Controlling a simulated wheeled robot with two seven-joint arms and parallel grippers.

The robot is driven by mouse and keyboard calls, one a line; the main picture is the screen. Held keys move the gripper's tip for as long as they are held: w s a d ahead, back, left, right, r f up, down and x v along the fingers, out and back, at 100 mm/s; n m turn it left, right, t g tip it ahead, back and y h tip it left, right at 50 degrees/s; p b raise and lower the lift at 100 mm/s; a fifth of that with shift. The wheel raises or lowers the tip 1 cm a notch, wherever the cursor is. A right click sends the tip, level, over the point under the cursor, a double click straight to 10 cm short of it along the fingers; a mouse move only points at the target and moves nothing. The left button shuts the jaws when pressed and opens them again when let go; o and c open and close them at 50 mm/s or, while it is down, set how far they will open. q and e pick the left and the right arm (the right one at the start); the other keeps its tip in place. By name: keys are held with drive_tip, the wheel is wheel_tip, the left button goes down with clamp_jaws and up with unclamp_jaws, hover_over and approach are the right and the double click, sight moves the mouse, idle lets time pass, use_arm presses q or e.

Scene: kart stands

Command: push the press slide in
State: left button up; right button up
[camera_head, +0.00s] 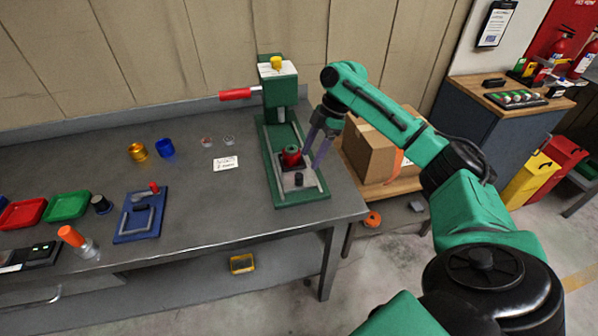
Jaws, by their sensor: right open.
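A green arbor press (278,95) with a red-handled lever stands at the right end of the grey workbench. A red part (291,156) with a greenish top sits on the slide, under or just in front of the press head; I cannot tell which. My right gripper (316,158) is open, pointing down beside the red part, its fingers partly overlapping the right side of the base. I cannot tell whether it touches anything. My left gripper is not in view.
A cardboard box (372,150) stands on a wooden surface right of the bench. A blue fixture (140,215), green tray (68,206), gold cup (137,151) and blue cup (165,148) are on the bench (225,215). The bench left of the press base is mostly clear.

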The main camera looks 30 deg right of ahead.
sight(299, 175)
drive_tip(key=x, duration=0.3)
drive_tip(key=p+x, duration=0.1)
drive_tip(key=x, duration=0.1)
drive_tip(key=shift+w+d, duration=0.15)
drive_tip(key=shift+w, duration=0.2)
drive_tip(key=x, duration=0.4)
drive_tip(key=shift+w, duration=0.35)
drive_tip(key=shift+s, duration=0.25)
drive_tip(key=shift+c, duration=0.4)
drive_tip(key=c, duration=0.5)
drive_tip(key=shift+w+f, duration=0.1)
clamp_jaws()
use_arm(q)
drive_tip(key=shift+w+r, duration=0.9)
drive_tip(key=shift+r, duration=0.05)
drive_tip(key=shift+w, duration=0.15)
